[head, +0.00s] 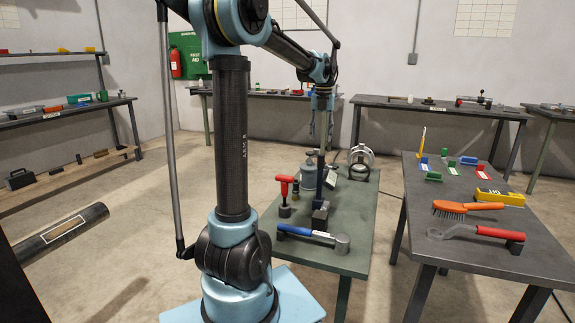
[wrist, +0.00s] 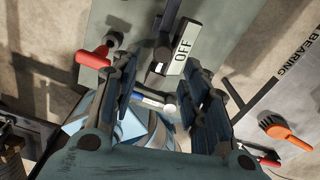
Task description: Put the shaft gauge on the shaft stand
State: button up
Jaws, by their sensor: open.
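Nothing is labelled as the shaft gauge, and I cannot tell for certain which tool it is. A red T-handled tool (head: 285,187) stands upright on the green table; it also shows in the wrist view (wrist: 92,56). A dark upright post on a block (head: 320,212), possibly the shaft stand, is to its right. A blue-handled mallet (head: 306,234) lies at the table's front. My gripper (head: 321,130) is above the table, pointing down. In the wrist view its fingers (wrist: 160,100) are spread and hold nothing; a blue and white part shows below, between them.
The green table (head: 357,217) also holds a grey bottle (head: 308,174) and a metal ring (head: 361,160). The right table (head: 470,270) holds an orange brush (head: 466,207), a red-handled tool (head: 487,232) and a yellow box (head: 499,197).

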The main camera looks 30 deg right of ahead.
jog(key=a+f+n+t, duration=0.1)
jog(key=a+f+n, duration=0.1)
jog(key=a+n, duration=1)
jog(key=a+f+n, duration=0.2)
jog(key=a+n, duration=0.6)
jog(key=a, duration=0.9)
jog(key=s+a+f+n, duration=0.6)
jog(key=a+n, duration=0.3)
jog(key=n, duration=0.3)
jog(key=s+a+f+n+t, duration=0.1)
jog(key=s+a+f+n, duration=0.6)
jog(key=n, duration=0.5)
jog(key=a+f, duration=0.2)
jog(key=a, duration=0.1)
jog(key=shift+s+f, duration=0.2)
jog(key=shift+f, duration=0.05)
